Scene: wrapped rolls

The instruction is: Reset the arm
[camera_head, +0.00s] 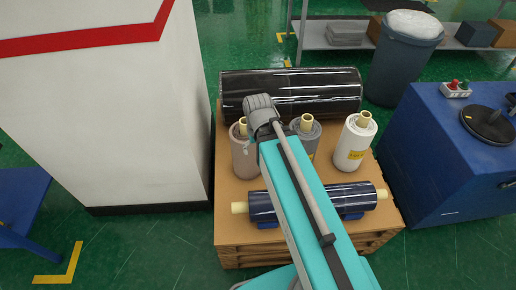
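My arm reaches up from the bottom edge over the wooden pallet (228,221), its teal link ending in a grey joint above the rolls. My gripper cannot be made out; the arm's end past the grey joint is hidden. A brown wrapped roll (243,161) stands left of the joint. A grey roll (309,131) stands behind the arm, partly covered by it. A white roll (352,147) with a yellow label stands to the right. A dark blue roll (347,196) lies across the front, its middle covered by my arm. A large black wrapped roll (318,90) lies along the back.
A tall white cabinet (110,120) with a red stripe stands close on the left. A blue machine (435,150) with a dark disc stands on the right. A grey bin (402,62) and a shelf (335,40) are behind. Green floor shows between them.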

